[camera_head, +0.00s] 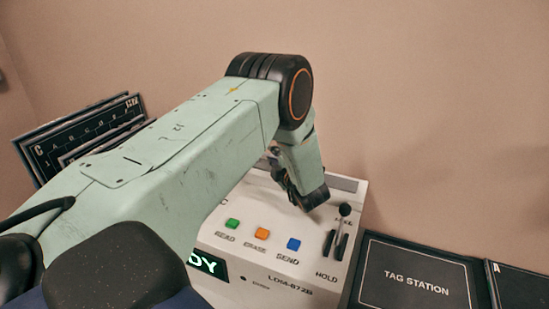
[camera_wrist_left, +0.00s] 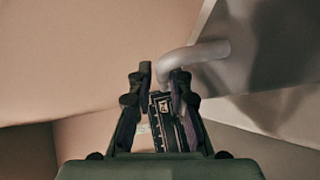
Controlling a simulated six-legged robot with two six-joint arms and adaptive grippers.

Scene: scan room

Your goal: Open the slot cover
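The white machine (camera_head: 285,272) has a grey strip (camera_head: 342,183) along its back edge; much of its top is hidden behind my left arm. My left gripper (camera_head: 280,178) is over the back of the machine, partly hidden by its own wrist. In the left wrist view, the gripper (camera_wrist_left: 158,78) has its two fingers apart. A bent grey handle (camera_wrist_left: 195,54) comes from a grey panel (camera_wrist_left: 265,45), perhaps the slot cover. My right gripper is not in view.
Green (camera_head: 232,223), orange (camera_head: 262,233) and blue (camera_head: 293,244) buttons and a black lever (camera_head: 344,210) are on the machine's top. A black tag station board (camera_head: 415,277) lies to the right. Dark labelled panels (camera_head: 85,135) stand at the left, near the wall.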

